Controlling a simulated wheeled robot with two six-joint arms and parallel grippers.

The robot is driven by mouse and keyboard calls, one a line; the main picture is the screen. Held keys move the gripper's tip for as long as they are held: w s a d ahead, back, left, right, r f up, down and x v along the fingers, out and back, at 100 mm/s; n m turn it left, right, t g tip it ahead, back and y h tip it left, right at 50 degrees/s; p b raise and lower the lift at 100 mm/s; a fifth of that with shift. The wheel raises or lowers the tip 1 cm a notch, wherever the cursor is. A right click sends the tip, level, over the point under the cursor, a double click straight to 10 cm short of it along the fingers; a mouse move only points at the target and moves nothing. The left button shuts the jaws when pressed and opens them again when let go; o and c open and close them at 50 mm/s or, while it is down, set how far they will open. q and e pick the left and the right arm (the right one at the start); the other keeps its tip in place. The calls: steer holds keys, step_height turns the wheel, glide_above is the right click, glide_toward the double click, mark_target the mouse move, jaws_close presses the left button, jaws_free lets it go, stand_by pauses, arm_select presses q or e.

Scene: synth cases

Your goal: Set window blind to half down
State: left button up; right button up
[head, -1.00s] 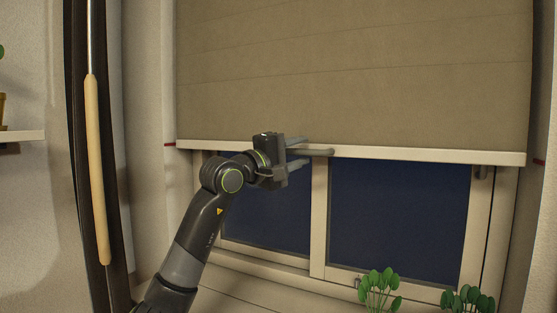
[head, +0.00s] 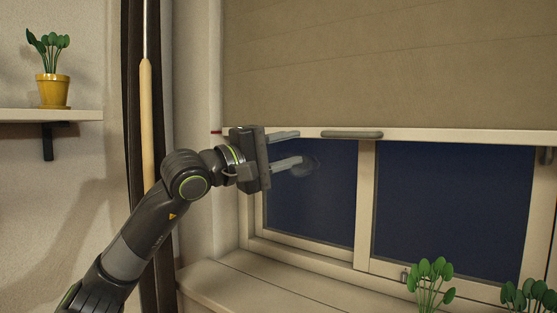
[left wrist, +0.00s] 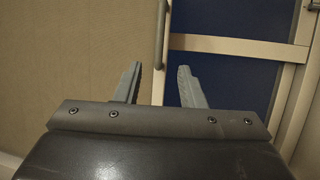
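The brown blind (head: 390,60) covers the upper window; dark panes show below it. Its pale bottom bar (head: 460,135) carries a grey handle (head: 352,134). The bar is about level with a small red mark (head: 215,131) on the left frame. My left gripper (head: 304,149) is open and empty, left of the handle and apart from it. The upper finger overlaps the bar in the head view; the lower is below it. In the left wrist view the open fingers (left wrist: 160,70) show, with the handle (left wrist: 160,35) beyond them. My right gripper is not in view.
Green plants (head: 431,283) stand low at the right, in front of the window. A wooden sill (head: 230,285) runs below it. A dark curtain with a pale rod (head: 147,130) hangs at the left. A shelf (head: 50,115) holds a yellow pot (head: 53,92).

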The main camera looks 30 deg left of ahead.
arm_select(q)
steer(key=shift+v, duration=1)
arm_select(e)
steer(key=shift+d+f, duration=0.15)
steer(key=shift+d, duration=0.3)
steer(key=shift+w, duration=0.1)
